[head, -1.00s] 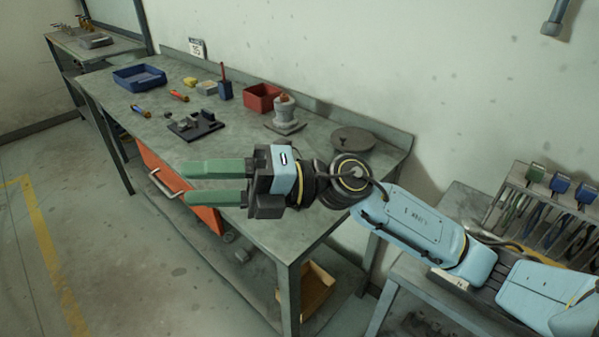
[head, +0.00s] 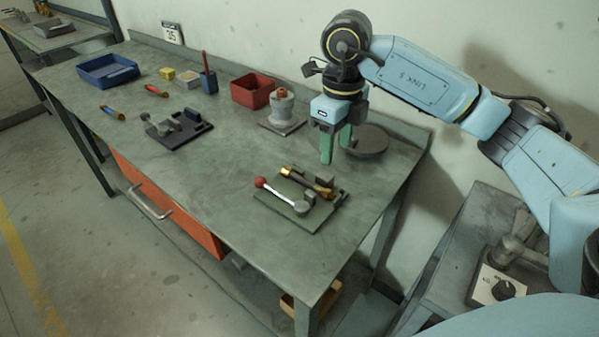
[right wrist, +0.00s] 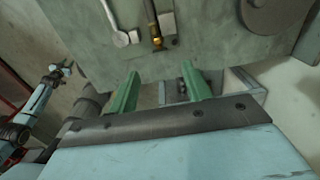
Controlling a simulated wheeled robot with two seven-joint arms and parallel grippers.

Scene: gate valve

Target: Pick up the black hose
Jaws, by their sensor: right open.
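The black hose (head: 309,179) appears as a short dark piece with brass ends, lying on a flat plate (head: 290,207) near the table's right end. In the right wrist view the hose (right wrist: 150,12) and its brass end lie past the fingertips, roughly between them in the picture. My right gripper (head: 336,150) points down, with green fingers apart and empty, behind and above the plate. It also shows in the right wrist view (right wrist: 160,78). A light blue arm at the left of that view seems to be my left one; its end is too small to read.
A red-knobbed lever (head: 282,193) lies close beside the hose. A grey round disc (head: 366,142) is beside my right gripper, and a stepped grey part (head: 282,110) stands left of it. A red bin (head: 252,91) and blue tray (head: 108,70) stand farther back.

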